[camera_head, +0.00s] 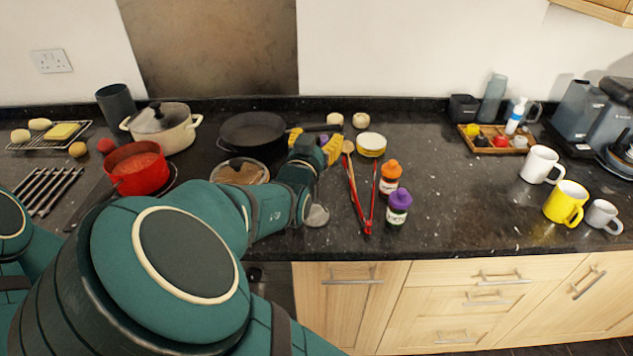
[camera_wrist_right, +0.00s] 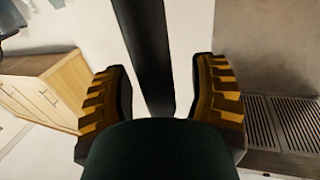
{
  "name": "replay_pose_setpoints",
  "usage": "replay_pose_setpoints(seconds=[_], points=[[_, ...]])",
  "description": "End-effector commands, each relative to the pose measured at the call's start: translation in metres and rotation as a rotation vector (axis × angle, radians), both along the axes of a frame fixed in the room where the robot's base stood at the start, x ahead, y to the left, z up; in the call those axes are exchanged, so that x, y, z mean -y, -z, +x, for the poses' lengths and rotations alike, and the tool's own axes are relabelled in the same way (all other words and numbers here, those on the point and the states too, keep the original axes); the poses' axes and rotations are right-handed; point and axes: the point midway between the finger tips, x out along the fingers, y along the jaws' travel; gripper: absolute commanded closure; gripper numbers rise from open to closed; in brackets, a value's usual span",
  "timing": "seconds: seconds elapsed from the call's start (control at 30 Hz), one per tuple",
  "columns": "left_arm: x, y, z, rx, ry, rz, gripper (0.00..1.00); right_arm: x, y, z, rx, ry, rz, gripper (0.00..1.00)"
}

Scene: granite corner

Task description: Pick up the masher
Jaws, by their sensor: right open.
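I cannot pick out the masher with certainty. A grey metal disc (camera_head: 317,215), partly hidden by my right arm, lies on the counter and may be part of it. My right gripper (camera_head: 315,146) is open over the counter, between the black pan and the yellow-sided tub. In the right wrist view a long dark bar (camera_wrist_right: 146,50) runs between the spread fingers of my right gripper (camera_wrist_right: 160,108); I cannot tell what it belongs to or whether it touches them. My left gripper is not in view.
The black pan (camera_head: 252,131) stands behind my right arm. A red pot (camera_head: 138,170) is left. Counter towards the mugs is clear.

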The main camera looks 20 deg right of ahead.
Motion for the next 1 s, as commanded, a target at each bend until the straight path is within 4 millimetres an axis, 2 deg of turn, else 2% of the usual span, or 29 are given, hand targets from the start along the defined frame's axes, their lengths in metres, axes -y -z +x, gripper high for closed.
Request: replay_pose_setpoints(seconds=[0.13,0.17,0.3,0.33,0.77,0.87,1.0], points=[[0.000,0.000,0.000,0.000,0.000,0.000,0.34,0.000,0.000,0.000,0.000,0.000,0.000,0.42],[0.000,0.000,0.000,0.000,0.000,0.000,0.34,0.000,0.000,0.000,0.000,0.000,0.000,0.46],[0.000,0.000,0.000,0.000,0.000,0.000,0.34,0.000,0.000,0.000,0.000,0.000,0.000,0.96],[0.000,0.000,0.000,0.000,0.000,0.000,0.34,0.000,0.000,0.000,0.000,0.000,0.000,1.00],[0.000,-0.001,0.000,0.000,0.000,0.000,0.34,0.000,-0.002,0.000,0.001,0.000,0.000,1.00],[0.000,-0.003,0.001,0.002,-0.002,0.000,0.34,0.000,-0.010,0.000,0.001,-0.001,0.000,1.00],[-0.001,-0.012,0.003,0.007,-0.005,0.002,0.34,0.000,-0.034,0.000,0.004,-0.001,0.002,1.00]])
